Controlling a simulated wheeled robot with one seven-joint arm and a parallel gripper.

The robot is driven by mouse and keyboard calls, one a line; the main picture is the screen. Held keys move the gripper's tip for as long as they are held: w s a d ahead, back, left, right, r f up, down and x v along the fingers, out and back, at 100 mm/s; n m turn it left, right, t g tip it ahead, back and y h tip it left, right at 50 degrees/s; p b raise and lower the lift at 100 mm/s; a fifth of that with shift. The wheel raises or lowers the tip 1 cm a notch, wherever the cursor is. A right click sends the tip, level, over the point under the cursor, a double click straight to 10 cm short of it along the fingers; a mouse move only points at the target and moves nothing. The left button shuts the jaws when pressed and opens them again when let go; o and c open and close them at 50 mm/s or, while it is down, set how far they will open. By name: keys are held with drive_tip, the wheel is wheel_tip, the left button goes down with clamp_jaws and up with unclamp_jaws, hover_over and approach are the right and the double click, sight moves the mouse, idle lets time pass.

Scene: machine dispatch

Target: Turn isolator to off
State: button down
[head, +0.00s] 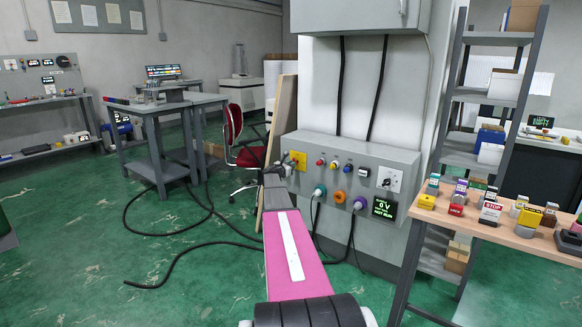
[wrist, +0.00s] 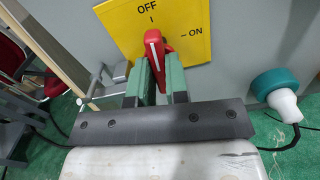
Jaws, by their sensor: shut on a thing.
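The isolator is a yellow plate (wrist: 195,25) with a red handle (wrist: 153,46). The plate is marked OFF at the top and ON at the right in the wrist view. The handle stands nearly upright there, its top end just below the OFF tick. My gripper (wrist: 158,78) has its two green fingers on either side of the handle, shut on it. In the head view the yellow plate (head: 298,158) is at the left end of the grey control box, and my gripper (head: 277,172) reaches it. The handle is hidden there by my arm.
The grey control box (head: 345,155) also carries several buttons, coloured sockets, a black rotary switch (head: 387,182) and a display (head: 384,208) reading 0 V. A teal plug (wrist: 275,85) is right of my gripper. A workbench (head: 490,232) with small items stands at the right.

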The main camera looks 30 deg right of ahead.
idle(0.4)
drive_tip(key=c, duration=1.1)
unclamp_jaws()
drive_tip(key=shift+a, duration=0.1)
drive_tip(key=v, duration=1)
drive_tip(key=shift+s+a+f, duration=0.1)
drive_tip(key=shift+s+a, duration=0.05)
drive_tip(key=shift+a, duration=0.1)
